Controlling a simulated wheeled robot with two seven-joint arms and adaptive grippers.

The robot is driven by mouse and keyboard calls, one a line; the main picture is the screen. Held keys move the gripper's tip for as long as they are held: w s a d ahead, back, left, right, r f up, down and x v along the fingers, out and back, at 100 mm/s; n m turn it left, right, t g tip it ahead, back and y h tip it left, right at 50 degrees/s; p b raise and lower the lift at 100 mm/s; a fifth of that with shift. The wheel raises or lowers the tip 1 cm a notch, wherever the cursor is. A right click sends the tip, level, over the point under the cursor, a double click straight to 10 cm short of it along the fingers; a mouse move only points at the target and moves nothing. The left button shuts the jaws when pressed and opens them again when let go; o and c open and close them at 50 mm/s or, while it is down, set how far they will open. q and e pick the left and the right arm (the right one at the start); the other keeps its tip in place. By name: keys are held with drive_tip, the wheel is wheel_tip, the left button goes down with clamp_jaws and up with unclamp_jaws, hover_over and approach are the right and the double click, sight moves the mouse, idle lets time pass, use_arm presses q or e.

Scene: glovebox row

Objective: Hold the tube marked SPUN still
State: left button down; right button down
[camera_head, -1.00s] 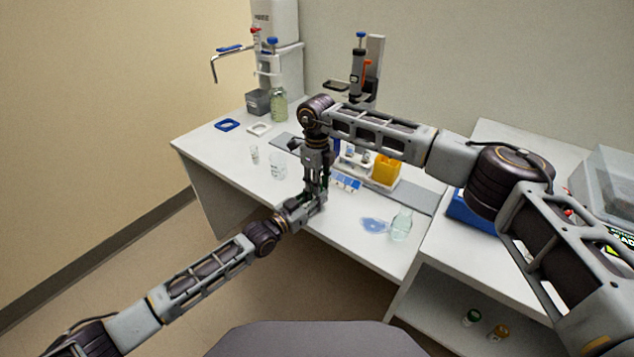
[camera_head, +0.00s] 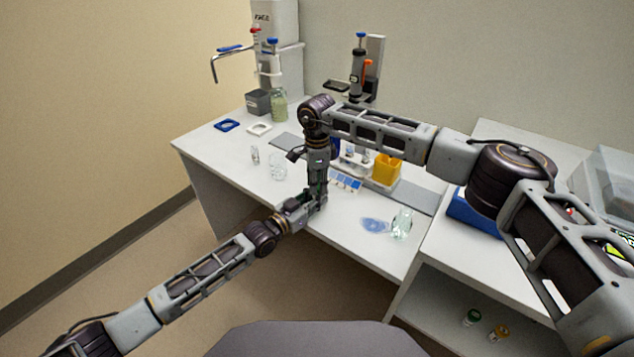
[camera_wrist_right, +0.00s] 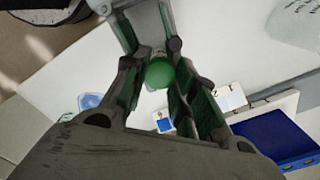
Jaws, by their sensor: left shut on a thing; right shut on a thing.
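A tube with a round green cap (camera_wrist_right: 160,73) is between the fingers of my right gripper (camera_wrist_right: 159,82) in the right wrist view. Its body is mostly hidden below the cap, and no SPUN marking can be read. In the head view my right gripper (camera_head: 319,190) points down over the bench's front edge, shut on the tube. My left gripper (camera_head: 312,203) comes in from the lower left and meets it there, shut on the tube below. The grey end of the left gripper also shows at the top of the right wrist view (camera_wrist_right: 138,22).
On the white bench (camera_head: 225,160) stand clear beakers (camera_head: 278,167), a flask (camera_head: 401,223) beside a blue patch (camera_head: 375,225), and a yellow container (camera_head: 387,168). A dispenser stand (camera_head: 360,70) is behind. A blue tray (camera_head: 470,212) sits on the right. The bench's front left is clear.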

drive_tip(key=n, duration=0.4)
drive_tip(key=shift+w+r, duration=0.1)
drive_tip(key=shift+r, duration=0.05)
drive_tip(key=n, duration=0.3)
idle(0.3)
drive_tip(key=c, duration=1.1)
unclamp_jaws()
drive_tip(key=shift+c, duration=0.2)
drive_tip(key=shift+r, duration=2.15)
drive_tip(key=shift+c, duration=0.2)
